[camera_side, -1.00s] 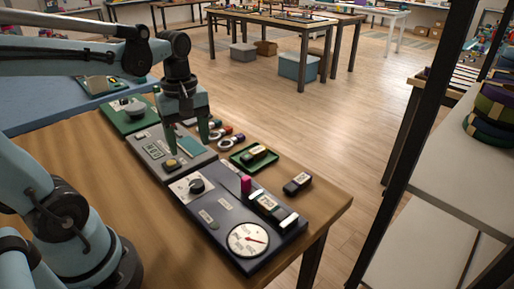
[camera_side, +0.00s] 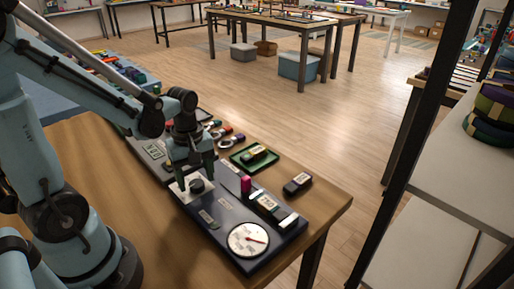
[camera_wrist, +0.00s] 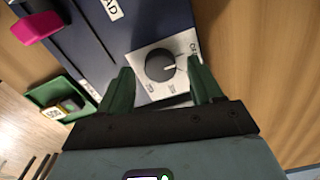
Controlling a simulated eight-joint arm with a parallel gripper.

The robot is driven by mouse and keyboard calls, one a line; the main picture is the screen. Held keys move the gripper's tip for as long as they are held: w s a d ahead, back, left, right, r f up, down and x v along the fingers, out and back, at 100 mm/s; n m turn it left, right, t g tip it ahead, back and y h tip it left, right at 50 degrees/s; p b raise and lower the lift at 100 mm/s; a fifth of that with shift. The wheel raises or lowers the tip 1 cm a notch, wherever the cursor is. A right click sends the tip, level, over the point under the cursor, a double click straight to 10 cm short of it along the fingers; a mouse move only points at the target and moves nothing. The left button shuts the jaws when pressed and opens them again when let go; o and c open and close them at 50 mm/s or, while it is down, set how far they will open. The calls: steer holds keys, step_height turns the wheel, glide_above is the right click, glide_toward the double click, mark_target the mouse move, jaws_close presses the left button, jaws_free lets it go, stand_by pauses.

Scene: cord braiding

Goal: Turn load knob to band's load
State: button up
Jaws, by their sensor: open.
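The black round load knob (camera_side: 197,187) sits on a pale plate on the dark blue panel (camera_side: 222,232). In the wrist view the knob (camera_wrist: 160,65) has a white pointer mark aimed right, with small printed markings around it. My gripper (camera_side: 198,180) is open just over the plate. In the wrist view its green fingers (camera_wrist: 160,72) stand on either side of the knob, with gaps visible; I cannot tell their exact height.
A dial gauge (camera_side: 248,240) with a red needle is at the panel's near end. Another dark block (camera_side: 297,183) lies on the wooden table to the right.

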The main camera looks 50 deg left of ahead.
steer(key=shift+f, duration=0.55)
steer(key=c, duration=1.1)
steer(key=shift+o, duration=0.2)
